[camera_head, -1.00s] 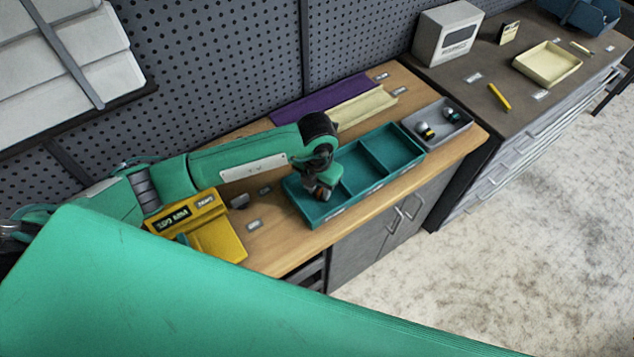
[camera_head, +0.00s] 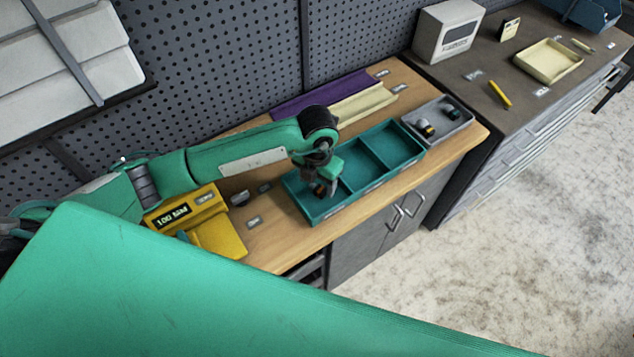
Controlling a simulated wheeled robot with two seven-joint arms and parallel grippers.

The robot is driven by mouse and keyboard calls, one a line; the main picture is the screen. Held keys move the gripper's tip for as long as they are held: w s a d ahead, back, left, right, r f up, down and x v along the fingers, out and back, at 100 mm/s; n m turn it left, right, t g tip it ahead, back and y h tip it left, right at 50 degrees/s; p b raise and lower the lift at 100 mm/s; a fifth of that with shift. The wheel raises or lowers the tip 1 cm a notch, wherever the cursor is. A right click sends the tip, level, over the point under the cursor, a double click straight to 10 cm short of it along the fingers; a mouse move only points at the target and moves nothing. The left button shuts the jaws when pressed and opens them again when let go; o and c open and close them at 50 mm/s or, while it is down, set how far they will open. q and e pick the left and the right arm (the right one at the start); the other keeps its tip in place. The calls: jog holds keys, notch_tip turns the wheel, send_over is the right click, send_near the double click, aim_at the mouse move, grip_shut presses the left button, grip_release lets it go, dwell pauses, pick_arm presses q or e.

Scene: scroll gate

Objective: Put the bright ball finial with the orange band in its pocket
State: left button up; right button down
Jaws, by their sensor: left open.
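The teal tray (camera_head: 345,203) with three compartments stands on the wooden bench top. My left gripper (camera_head: 326,190) points down into its left compartment, with its jaws open. A small orange and dark piece (camera_head: 319,190) shows at the fingers, low in that compartment. It may be the finial with the orange band, but the gripper hides most of it and I cannot tell its ball or its seat. The middle and right compartments look empty. My right gripper is not in view.
A grey tray (camera_head: 466,122) at the right holds a finial with a yellowish band (camera_head: 426,129) and a dark one (camera_head: 452,112). A yellow gauge block (camera_head: 215,238) stands at the left. Purple (camera_head: 310,98) and cream (camera_head: 362,104) channels lie behind the teal tray.

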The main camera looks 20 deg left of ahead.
aim_at(317, 187)
pick_arm(q)
notch_tip(317, 187, up, 11)
jog(key=b, duration=0.3)
dwell(0.8)
